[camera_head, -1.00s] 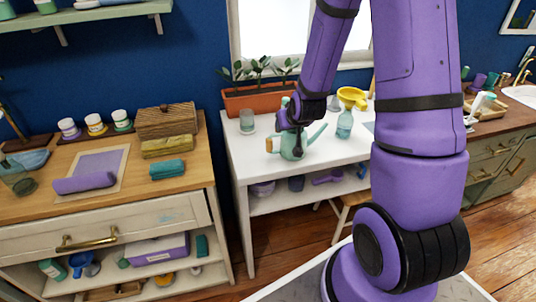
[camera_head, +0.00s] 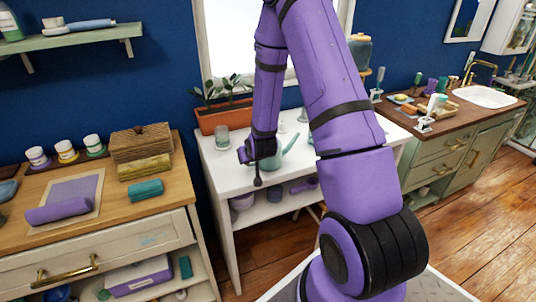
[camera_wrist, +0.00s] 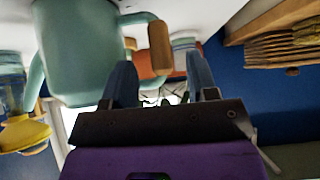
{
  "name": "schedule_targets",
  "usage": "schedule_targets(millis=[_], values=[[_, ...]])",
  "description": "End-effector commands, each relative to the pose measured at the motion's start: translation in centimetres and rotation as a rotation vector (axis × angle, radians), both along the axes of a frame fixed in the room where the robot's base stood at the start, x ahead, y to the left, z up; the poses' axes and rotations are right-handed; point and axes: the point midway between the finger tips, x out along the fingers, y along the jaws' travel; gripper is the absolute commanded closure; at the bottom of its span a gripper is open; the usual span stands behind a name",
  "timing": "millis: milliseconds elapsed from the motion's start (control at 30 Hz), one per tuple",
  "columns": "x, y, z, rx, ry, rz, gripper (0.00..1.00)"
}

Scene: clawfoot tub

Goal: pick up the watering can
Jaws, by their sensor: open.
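The teal watering can (camera_head: 278,158) stands on the white table, its spout pointing right and partly hidden behind my forearm and gripper. My gripper (camera_head: 250,167) is at the can's left side, low near the table's front edge. In the wrist view, which looks upside down, the can's body (camera_wrist: 90,50) fills the upper left and its handle has a tan grip (camera_wrist: 160,46). My open gripper (camera_wrist: 162,78) has two blue-grey fingers, one on each side of the line toward that grip. Nothing is held; whether the fingers touch the handle cannot be told.
A yellow funnel (camera_wrist: 25,133) on a bottle shows in the wrist view. A wooden cabinet (camera_head: 165,205) with a purple towel (camera_head: 58,212) is at left, a gap between.

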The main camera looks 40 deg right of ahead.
Motion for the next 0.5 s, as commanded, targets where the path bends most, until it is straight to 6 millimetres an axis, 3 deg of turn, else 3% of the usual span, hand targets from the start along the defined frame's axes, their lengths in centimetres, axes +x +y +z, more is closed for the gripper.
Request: schedule_targets(millis=[233, 500], values=[[2.3, -0.6, -2.5, 0.002, 0.002, -0.001, 0.47], [3.1, -0.8, -3.2, 0.001, 0.001, -0.001, 0.47]])
